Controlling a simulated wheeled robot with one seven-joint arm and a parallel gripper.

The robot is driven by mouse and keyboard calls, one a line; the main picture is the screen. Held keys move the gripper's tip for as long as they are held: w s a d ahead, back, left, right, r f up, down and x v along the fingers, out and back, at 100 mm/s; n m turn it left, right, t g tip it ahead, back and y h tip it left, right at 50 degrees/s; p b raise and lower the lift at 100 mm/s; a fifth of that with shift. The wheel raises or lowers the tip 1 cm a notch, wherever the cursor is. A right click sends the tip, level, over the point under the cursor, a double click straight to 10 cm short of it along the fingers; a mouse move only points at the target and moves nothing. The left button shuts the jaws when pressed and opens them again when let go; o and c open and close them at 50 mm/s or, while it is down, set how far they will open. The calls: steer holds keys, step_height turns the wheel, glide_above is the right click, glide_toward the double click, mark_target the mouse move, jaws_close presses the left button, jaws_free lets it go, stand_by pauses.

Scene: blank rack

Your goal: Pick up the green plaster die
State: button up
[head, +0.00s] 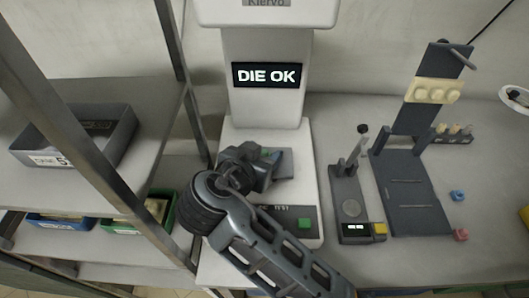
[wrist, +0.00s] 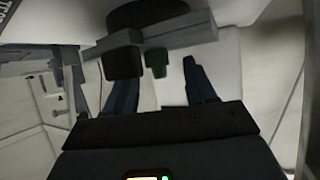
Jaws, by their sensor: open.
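The green plaster die (wrist: 157,62) shows in the wrist view as a small dark green block between my finger tips, with a gap on each side. My gripper (wrist: 158,72) is open around it, and I see no contact. In the head view my gripper (head: 270,163) is at the white test machine (head: 306,180), beside a grey plate below its screen. A bit of green (head: 264,153) shows there, mostly hidden by my gripper. The screen (head: 267,75) reads "DIE OK".
A metal rack (head: 110,130) with a grey bin (head: 75,140) and blue and green bins stands left. Right of the machine are a small device with a post (head: 350,195) and a dark stand (head: 415,190). Blue (head: 457,196) and pink (head: 461,235) blocks lie far right.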

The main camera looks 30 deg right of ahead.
jaws_close()
stand_by(0.5)
